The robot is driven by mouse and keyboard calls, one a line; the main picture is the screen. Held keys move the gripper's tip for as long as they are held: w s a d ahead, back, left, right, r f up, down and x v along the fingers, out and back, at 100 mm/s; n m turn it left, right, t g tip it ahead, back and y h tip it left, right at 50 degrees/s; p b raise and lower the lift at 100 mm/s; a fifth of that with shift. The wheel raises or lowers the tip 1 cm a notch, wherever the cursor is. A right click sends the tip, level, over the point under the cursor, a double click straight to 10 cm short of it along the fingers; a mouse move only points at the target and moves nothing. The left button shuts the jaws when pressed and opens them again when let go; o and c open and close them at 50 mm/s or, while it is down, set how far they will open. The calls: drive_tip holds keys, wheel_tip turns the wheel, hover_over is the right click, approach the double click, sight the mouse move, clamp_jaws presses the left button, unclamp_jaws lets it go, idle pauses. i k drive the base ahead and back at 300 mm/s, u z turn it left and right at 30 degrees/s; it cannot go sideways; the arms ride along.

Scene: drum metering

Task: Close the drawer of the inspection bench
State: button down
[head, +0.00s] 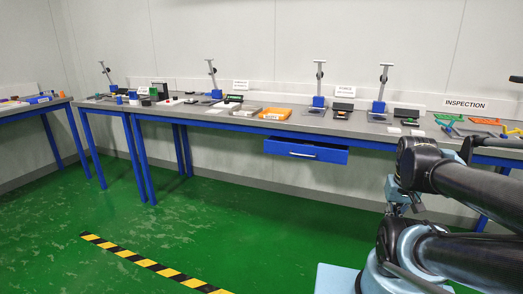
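A blue drawer (305,151) with a pale handle hangs under the long grey-topped bench (225,117), right of its middle. Its front stands out from the bench, so it looks pulled open. Its inside is hardly visible. A sign reading INSPECTION (466,104) is on the low back panel, at the right. My arm fills the lower right of the head view, in front of the bench's right part and right of the drawer. I cannot make out my gripper's fingers.
Stands, an orange tray (275,114), green trays (448,119) and small devices are on the bench. Another table (34,105) is at the far left. The green floor (240,220) before the drawer is clear, with a yellow-black strip (150,264) on it.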

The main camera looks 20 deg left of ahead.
sight(335, 154)
drive_tip(key=u, duration=0.05)
drive_tip(key=i, duration=1)
drive_tip(key=z, duration=0.05)
